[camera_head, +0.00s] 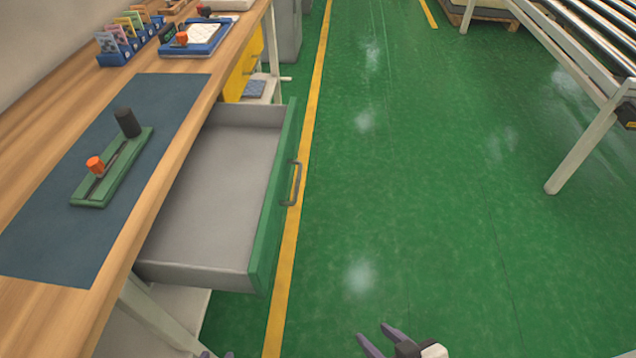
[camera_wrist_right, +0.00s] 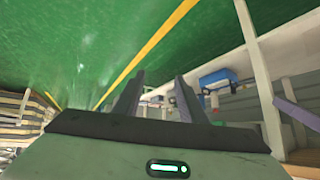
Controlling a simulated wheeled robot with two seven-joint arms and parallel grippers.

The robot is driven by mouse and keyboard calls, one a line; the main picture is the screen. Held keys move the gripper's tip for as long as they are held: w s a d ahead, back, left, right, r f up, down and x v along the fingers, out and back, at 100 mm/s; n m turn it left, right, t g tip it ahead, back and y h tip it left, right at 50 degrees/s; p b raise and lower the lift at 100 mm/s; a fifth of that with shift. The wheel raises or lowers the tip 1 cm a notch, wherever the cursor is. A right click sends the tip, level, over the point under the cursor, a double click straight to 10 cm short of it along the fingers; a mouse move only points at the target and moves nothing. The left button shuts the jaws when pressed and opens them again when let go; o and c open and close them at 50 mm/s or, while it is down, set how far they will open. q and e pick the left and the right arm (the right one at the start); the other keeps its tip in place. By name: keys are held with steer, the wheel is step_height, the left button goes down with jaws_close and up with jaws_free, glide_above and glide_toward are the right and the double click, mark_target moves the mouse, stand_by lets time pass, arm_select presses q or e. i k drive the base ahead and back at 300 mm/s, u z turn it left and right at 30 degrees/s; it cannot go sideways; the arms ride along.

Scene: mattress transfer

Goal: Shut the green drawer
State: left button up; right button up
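The green drawer (camera_head: 272,215) stands pulled out from under the wooden bench. Its grey inside (camera_head: 210,190) is empty, and its green front carries a grey bar handle (camera_head: 294,183). My right gripper (camera_head: 375,331) is at the bottom edge of the head view, to the right of and nearer than the drawer, apart from it. Its two fingers are spread and empty, as the right wrist view (camera_wrist_right: 158,90) also shows. Only the fingertips of my left gripper (camera_head: 217,355) show at the bottom edge, a little apart, below the drawer's near corner. The rest of it is hidden.
The bench (camera_head: 45,310) bears a dark mat (camera_head: 55,240) with a green slide fixture (camera_head: 115,170), a blue card rack (camera_head: 128,50) and a blue tray (camera_head: 196,40). A yellow drawer (camera_head: 243,65) is farther along. A roller conveyor (camera_head: 585,60) stands far right. The green floor between is clear.

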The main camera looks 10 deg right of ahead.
mark_target(217, 225)
steer(key=k, duration=1.3)
steer(key=z, duration=0.6)
steer(key=i, duration=1.35)
steer(key=u, duration=0.95)
steer(key=i, duration=0.3)
steer(key=u, duration=0.25)
